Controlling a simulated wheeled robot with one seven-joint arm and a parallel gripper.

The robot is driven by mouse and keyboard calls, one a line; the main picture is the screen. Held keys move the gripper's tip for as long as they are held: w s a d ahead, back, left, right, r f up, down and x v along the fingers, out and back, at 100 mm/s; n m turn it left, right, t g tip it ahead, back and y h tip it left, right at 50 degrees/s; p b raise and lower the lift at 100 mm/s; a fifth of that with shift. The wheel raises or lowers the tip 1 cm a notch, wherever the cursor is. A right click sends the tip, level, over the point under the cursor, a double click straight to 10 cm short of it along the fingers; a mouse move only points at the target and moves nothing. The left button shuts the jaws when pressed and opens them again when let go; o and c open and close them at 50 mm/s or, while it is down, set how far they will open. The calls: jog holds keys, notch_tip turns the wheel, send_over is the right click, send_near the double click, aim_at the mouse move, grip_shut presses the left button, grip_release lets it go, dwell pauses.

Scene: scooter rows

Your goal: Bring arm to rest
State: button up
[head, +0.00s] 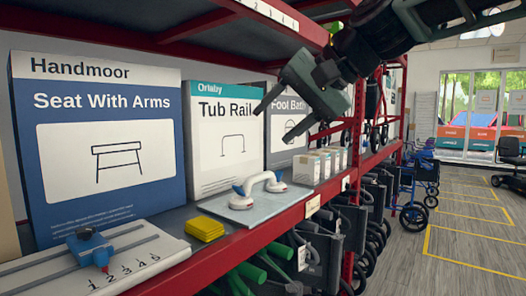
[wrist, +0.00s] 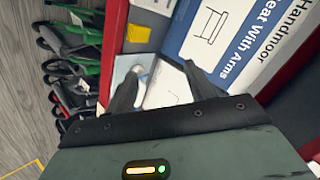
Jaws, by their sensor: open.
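My gripper (head: 288,110) hangs from my dark arm (head: 375,40), which reaches in from the top right of the head view. It is tilted down and to the left, in front of the Tub Rail box (head: 222,138) and the Foot Bath box (head: 284,125). In the wrist view my gripper (wrist: 162,68) has its two fingers spread apart with nothing between them. The white grab rail (head: 259,188) on its pale plate stands on the shelf below, apart from the gripper.
A red shelf edge (head: 245,238) runs along the front. The shelf holds a Seat With Arms box (head: 105,140), a yellow block (head: 204,229), a numbered slide board (head: 100,272) and small boxes (head: 322,164). An upper shelf (head: 150,25) is close above. The right aisle floor (head: 470,215) is clear.

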jog(key=s+d+f+n+g+h, duration=0.1)
jog(key=s+f+n+g+h, duration=0.1)
jog(key=s+f, duration=0.7)
jog(key=s+d+f+n+g+h, duration=0.2)
jog(key=s+f, duration=0.3)
jog(key=f, duration=0.7)
jog(key=s+d+f+n+g+h, duration=0.1)
jog(key=s+d+f+n+h, duration=0.3)
jog(key=s+d+f, duration=0.4)
jog(key=s+f, duration=0.3)
jog(key=shift+s+f+g, duration=0.3)
jog(key=shift+s+f, duration=0.05)
jog(key=shift+s, duration=0.05)
